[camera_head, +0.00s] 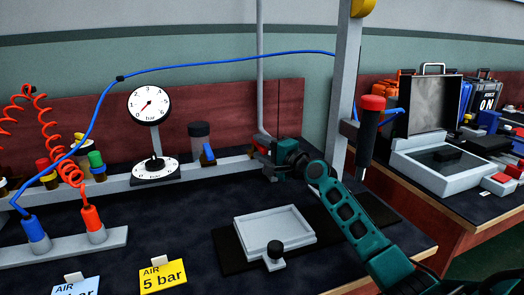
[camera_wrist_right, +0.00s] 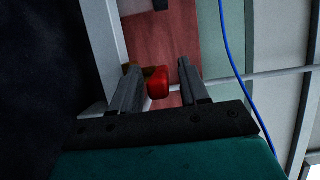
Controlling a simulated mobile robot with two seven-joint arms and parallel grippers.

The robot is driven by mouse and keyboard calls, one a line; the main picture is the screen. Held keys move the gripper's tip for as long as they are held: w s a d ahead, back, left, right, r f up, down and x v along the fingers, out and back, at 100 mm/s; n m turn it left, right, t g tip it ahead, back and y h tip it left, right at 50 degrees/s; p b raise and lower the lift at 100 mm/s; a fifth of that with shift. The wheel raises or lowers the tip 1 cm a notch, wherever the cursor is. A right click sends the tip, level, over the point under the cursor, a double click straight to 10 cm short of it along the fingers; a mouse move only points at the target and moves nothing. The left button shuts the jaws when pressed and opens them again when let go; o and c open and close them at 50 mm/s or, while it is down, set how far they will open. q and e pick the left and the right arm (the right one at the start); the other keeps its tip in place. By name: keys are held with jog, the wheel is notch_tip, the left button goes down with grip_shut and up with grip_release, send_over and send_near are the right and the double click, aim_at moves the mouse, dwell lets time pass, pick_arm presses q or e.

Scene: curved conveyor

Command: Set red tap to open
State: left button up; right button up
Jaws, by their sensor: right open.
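The red tap (camera_wrist_right: 158,84) shows in the right wrist view as a short red handle between my right gripper's two dark fingers. A gap shows on the right finger's side; I cannot tell whether the left finger touches it. In the head view my right gripper (camera_head: 268,160) is at the right end of the grey rail, by the foot of the grey pipe. There the red tap (camera_head: 262,149) is mostly hidden by the gripper, and its handle angle is unclear. My right gripper (camera_wrist_right: 158,68) is open around the tap. My left gripper is out of view.
Left of the gripper, a dark cylinder with a blue lever (camera_head: 208,155) and a gauge (camera_head: 150,104) stand along the rail. A grey tray (camera_head: 254,245) lies in front. A red-topped black tool (camera_head: 370,125) hangs by the post (camera_head: 344,70), close to my right arm.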

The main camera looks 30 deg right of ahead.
jog(key=shift+w, duration=0.1)
jog(key=shift+c, duration=0.2)
grip_shut()
dwell(0.5)
